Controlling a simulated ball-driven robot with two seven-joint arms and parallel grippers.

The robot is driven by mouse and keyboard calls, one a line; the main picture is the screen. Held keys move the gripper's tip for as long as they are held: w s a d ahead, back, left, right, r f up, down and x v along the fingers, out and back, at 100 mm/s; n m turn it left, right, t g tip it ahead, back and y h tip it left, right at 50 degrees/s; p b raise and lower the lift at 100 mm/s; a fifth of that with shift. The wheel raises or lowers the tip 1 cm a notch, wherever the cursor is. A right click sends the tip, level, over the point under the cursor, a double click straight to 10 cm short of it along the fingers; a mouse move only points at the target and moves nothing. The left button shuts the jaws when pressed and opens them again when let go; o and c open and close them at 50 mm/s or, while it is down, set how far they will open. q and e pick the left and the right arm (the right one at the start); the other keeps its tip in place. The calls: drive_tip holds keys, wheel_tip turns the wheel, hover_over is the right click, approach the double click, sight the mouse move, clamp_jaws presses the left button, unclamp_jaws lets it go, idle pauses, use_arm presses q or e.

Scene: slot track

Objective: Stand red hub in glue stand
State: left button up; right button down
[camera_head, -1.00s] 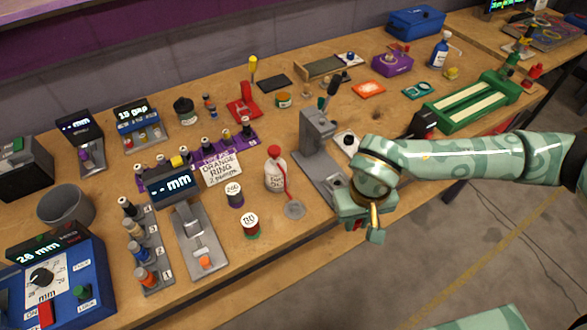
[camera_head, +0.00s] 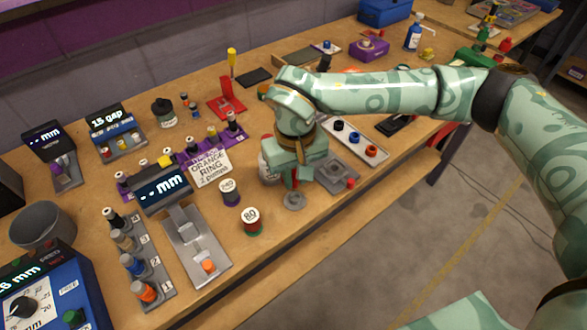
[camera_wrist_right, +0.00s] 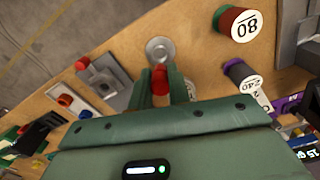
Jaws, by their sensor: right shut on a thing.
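The red hub (camera_wrist_right: 161,80) is a small red cylinder held between the fingertips of my right gripper (camera_wrist_right: 172,85) in the wrist view. In the head view the right gripper (camera_head: 293,180) points down, with a bit of red showing between its fingers. The glue stand seems to be the grey round disc (camera_head: 293,201) on the wood just below the gripper. It shows in the wrist view (camera_wrist_right: 160,49) just beyond the hub, and the hub looks apart from it. The glue bottle (camera_head: 267,168) is partly hidden behind the gripper. My left gripper is out of view.
Two labelled spools, one marked 80 (camera_head: 250,221) and one marked 240 (camera_head: 229,193), stand left of the disc. A grey press (camera_head: 345,180) is close on the right. A tray (camera_head: 360,143) with coloured pieces lies behind it. The bench's front edge is near.

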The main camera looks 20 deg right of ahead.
sight(295, 187)
drive_tip(key=shift+f+b, duration=0.85)
drive_tip(key=shift+f, duration=1.2)
drive_tip(key=c, duration=1.2)
unclamp_jaws()
drive_tip(key=shift+c, duration=0.2)
wheel_tip(295, 187, up, 16)
drive_tip(key=p, duration=0.3)
drive_tip(key=shift+r+p, duration=0.15)
drive_tip(key=shift+p, duration=0.2)
drive_tip(key=shift+s, duration=0.1)
